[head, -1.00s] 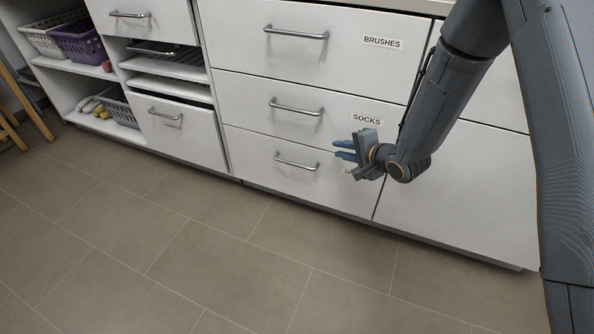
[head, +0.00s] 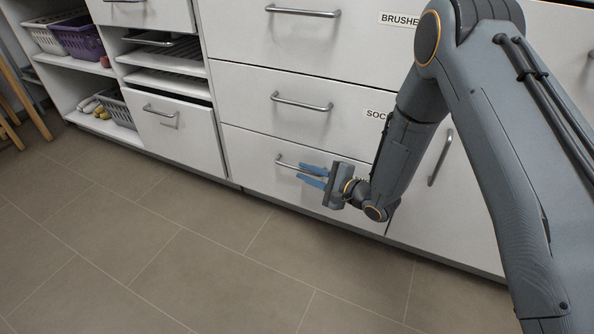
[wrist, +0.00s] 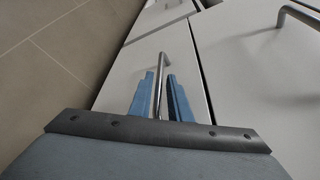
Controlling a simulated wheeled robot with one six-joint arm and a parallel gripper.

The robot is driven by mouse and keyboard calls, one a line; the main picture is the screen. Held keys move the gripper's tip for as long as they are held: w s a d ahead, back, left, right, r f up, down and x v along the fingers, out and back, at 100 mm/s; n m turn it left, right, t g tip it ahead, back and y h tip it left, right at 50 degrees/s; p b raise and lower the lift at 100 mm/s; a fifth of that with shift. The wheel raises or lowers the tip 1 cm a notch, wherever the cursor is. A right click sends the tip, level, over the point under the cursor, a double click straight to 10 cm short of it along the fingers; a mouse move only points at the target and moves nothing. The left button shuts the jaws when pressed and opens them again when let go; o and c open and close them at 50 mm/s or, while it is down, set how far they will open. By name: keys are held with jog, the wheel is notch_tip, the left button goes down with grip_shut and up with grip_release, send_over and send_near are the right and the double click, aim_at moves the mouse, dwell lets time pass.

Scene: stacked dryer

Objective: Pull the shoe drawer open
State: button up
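The bottom white drawer (head: 250,165) of the middle cabinet is shut, and its label is hidden behind my arm. Its metal bar handle (head: 284,161) is partly covered by my fingers; it also shows in the wrist view (wrist: 162,60). My gripper (head: 304,174) is in front of this drawer, at the right part of the handle. In the wrist view, the blue fingers of my gripper (wrist: 160,76) are apart, one on each side of the handle, with a visible gap on the right side.
The drawer labelled SOCKS (head: 250,103) is above, and the drawer labelled BRUSHES (head: 240,35) is above that; both are shut. Open shelves with a purple basket (head: 80,38) stand at the left. The tiled floor (head: 180,260) in front is clear.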

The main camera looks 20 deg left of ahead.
aim_at(299, 170)
jog(key=shift+b+x, duration=0.75)
jog(key=shift+x, duration=1.6)
grip_shut()
